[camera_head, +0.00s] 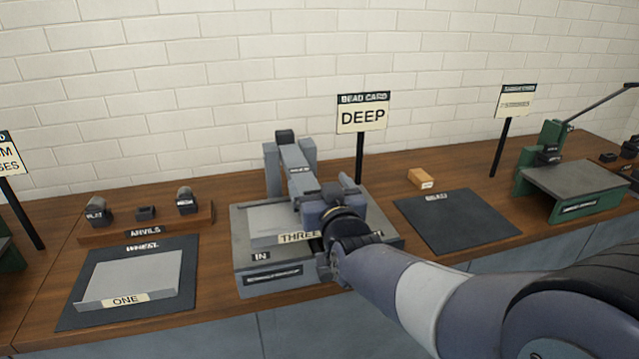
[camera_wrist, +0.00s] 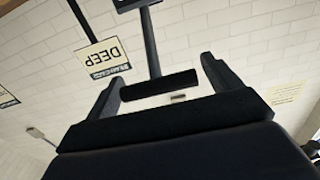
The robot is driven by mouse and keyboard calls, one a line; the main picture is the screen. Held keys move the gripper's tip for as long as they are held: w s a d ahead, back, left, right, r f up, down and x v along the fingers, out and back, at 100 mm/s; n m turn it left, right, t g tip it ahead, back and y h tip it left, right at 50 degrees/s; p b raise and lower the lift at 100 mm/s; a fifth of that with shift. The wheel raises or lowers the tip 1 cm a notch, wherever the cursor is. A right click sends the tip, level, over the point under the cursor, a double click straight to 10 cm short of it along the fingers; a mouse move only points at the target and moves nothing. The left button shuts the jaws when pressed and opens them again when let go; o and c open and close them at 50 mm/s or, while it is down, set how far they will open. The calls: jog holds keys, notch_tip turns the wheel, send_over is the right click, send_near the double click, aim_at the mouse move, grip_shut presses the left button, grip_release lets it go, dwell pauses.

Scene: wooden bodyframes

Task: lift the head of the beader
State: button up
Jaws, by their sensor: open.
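The beader (camera_head: 262,225) is a grey machine in the middle of the bench. Its head (camera_head: 294,165) is a grey arm running forward from two rear posts, and looks lowered over the bed. A sheet labelled THREE (camera_head: 262,222) lies on the bed. My gripper (camera_head: 332,196) is at the head's front end and hides that end. The wrist view is upside down. There, my gripper (camera_wrist: 159,70) is open, with a black crossbar (camera_wrist: 158,84) on a dark stem, apparently the head's handle, between its fingers. I cannot tell whether they touch.
A bead card reading DEEP (camera_head: 362,117) stands behind the beader. To the left are a mat with a sheet labelled ONE (camera_head: 128,278) and an anvil rack (camera_head: 146,229). To the right are an empty dark mat (camera_head: 456,222), a small wooden block (camera_head: 421,179) and a green machine (camera_head: 570,190).

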jog(key=shift+w, duration=0.25)
jog(key=shift+c, duration=0.4)
jog(key=c, duration=1.3)
jog(key=shift+r, duration=0.15)
